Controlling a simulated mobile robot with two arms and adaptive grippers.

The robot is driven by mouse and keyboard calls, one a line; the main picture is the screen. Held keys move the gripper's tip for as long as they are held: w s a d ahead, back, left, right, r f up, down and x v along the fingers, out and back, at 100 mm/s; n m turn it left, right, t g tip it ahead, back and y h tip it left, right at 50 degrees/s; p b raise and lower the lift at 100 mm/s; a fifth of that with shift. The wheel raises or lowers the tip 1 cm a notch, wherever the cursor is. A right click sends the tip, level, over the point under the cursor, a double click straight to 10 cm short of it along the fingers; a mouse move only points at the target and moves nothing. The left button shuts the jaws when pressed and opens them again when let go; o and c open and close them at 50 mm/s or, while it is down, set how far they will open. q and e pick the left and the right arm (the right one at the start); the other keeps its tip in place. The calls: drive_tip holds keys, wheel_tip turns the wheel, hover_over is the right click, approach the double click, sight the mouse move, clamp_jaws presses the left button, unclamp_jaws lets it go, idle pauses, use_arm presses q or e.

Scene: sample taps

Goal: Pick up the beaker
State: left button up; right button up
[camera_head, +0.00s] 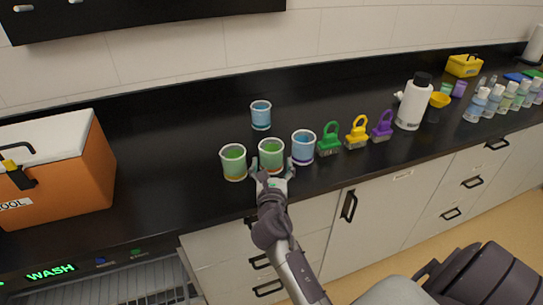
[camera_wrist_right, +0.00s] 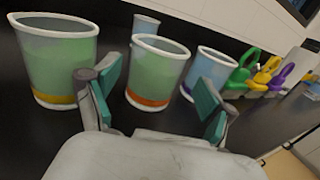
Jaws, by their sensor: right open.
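Several beakers stand upright on the black counter. The middle front beaker (camera_head: 271,154) has green contents and an orange base band. It also shows in the wrist view (camera_wrist_right: 155,72). To its left is another green beaker (camera_head: 233,163) with a yellow band, also in the wrist view (camera_wrist_right: 57,62). To its right is a blue beaker (camera_head: 303,147) with a purple band. A smaller blue beaker (camera_head: 261,116) stands behind. My right gripper (camera_head: 272,170) is open, its fingers (camera_wrist_right: 158,95) spread toward either side of the middle green beaker; contact cannot be told. My left gripper is not in view.
Beyond are a white bottle (camera_head: 413,104) and several small bottles. An orange cooler (camera_head: 62,172) is at left. The counter between the cooler and beakers is clear.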

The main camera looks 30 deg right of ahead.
sight(272, 146)
drive_tip(key=x, duration=0.2)
drive_tip(key=shift+w+d+f, duration=0.15)
drive_tip(key=shift+w+d, duration=0.1)
drive_tip(key=shift+w, duration=0.05)
drive_tip(key=shift+w+d, duration=0.3)
drive_tip(key=shift+w, duration=0.15)
drive_tip(key=x, duration=0.4)
drive_tip(key=shift+w+d+f, duration=0.1)
drive_tip(key=shift+w+f, duration=0.25)
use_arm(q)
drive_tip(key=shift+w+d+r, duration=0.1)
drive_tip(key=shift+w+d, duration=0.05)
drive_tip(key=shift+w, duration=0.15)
use_arm(e)
drive_tip(key=shift+s, duration=0.1)
drive_tip(key=c, duration=0.9)
drive_tip(key=shift+c, duration=0.3)
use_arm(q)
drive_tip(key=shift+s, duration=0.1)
use_arm(e)
drive_tip(key=shift+r, duration=0.15)
